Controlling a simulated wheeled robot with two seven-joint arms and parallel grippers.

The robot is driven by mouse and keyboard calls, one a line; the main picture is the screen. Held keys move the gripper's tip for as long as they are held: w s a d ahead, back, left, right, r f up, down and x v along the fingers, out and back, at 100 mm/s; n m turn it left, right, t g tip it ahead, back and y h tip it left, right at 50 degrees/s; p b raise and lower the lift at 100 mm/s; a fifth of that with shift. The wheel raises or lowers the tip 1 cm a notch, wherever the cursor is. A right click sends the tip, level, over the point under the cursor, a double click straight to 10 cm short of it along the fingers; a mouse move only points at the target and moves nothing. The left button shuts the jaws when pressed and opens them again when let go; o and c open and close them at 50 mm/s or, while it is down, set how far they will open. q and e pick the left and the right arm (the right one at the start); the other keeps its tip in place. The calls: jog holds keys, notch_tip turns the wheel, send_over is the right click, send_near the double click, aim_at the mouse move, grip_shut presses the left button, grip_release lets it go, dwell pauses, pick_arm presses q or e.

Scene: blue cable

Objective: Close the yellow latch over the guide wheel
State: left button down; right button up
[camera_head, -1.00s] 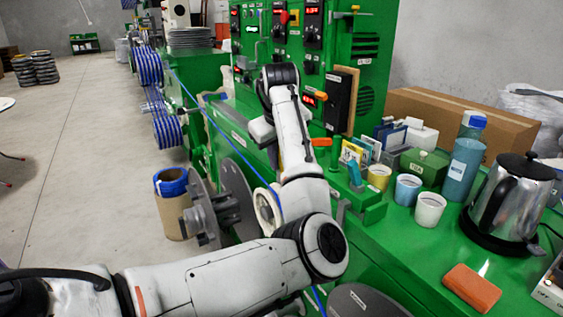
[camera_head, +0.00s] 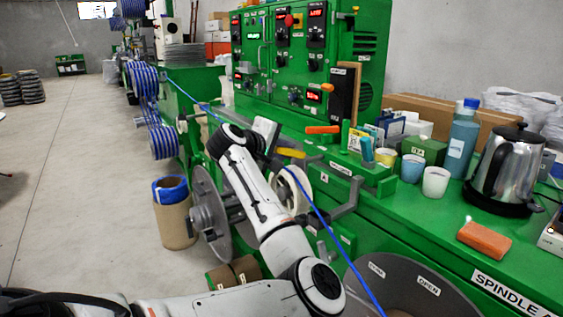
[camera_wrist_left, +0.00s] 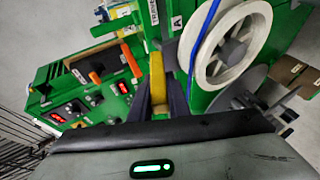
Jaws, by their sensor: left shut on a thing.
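The yellow latch (camera_head: 291,153) sticks out to the right of my left gripper (camera_head: 274,149), just above the white guide wheel (camera_head: 291,192). In the left wrist view the latch (camera_wrist_left: 157,82) stands between the dark fingers of my left gripper (camera_wrist_left: 158,104), which is shut on it. The guide wheel (camera_wrist_left: 233,45) shows beside it with its spokes. The blue cable (camera_head: 322,214) runs from the upper left, passes behind my gripper and continues down right across the wheel. In the left wrist view the cable (camera_wrist_left: 203,40) lies along the wheel's rim. My right gripper is not in view.
An orange handle (camera_head: 322,130) sits behind the latch on the green machine. Cups, a blue bottle (camera_head: 461,138), a kettle (camera_head: 506,168) and an orange block (camera_head: 484,240) stand on the green bench at right. A grey reel (camera_head: 395,285) is below.

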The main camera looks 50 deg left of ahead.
pick_arm(q)
jog(key=f+t+b, duration=0.1)
jog(key=b, duration=0.1)
jog(key=shift+s+f+t+b, duration=0.15)
jog(key=shift+f+t+b, duration=0.05)
jog(key=shift+t+b, duration=0.2)
jog(key=shift+n+t+b, duration=0.4)
jog(key=shift+t+b, duration=0.1)
jog(key=shift+b, duration=0.15)
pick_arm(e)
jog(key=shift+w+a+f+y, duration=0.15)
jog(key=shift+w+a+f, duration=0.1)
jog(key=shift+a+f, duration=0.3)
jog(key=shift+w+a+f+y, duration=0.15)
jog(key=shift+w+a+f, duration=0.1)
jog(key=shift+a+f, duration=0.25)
pick_arm(q)
jog(key=shift+y, duration=0.3)
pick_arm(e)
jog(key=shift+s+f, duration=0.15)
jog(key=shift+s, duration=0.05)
